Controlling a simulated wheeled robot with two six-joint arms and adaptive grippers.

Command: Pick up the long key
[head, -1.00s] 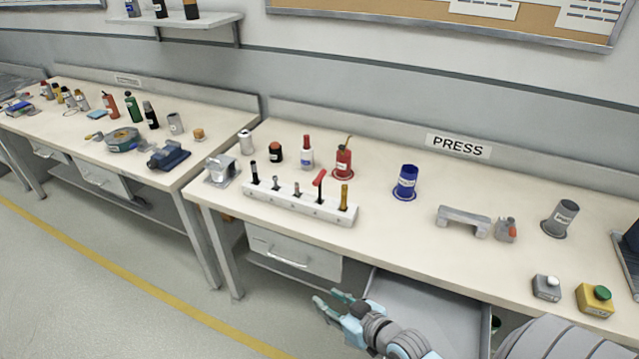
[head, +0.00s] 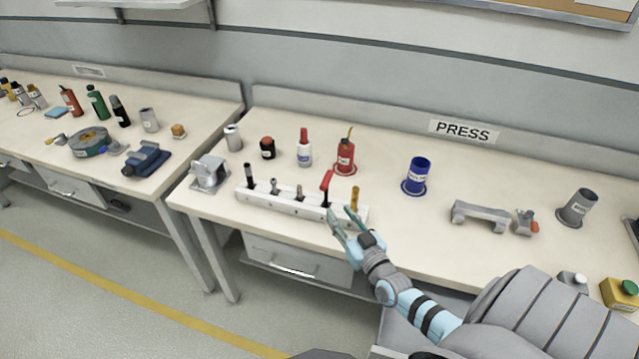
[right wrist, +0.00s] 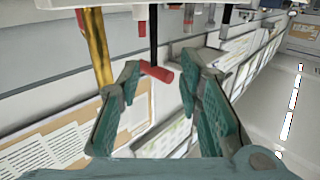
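A white rack (head: 285,204) on the PRESS bench holds several upright tools. The one with a bent red grip on a thin black shaft (head: 326,184) looks like the long key. A brass-coloured tool (head: 354,197) stands to its right. My right gripper (head: 345,216) is open at the rack's front right, just in front of these two. In the right wrist view, which looks upside down, the red grip (right wrist: 158,73) shows between the open fingers (right wrist: 160,82), with no clear contact. The brass tool (right wrist: 98,48) is outside the fingers, at the left. My left gripper is not in view.
Behind the rack stand a white bottle with a red cap (head: 304,152), a red oil can (head: 346,158) and a blue cup (head: 416,176). A grey clamp-like fixture (head: 209,174) is left of the rack. A grey bridge-shaped part (head: 479,214) lies to the right.

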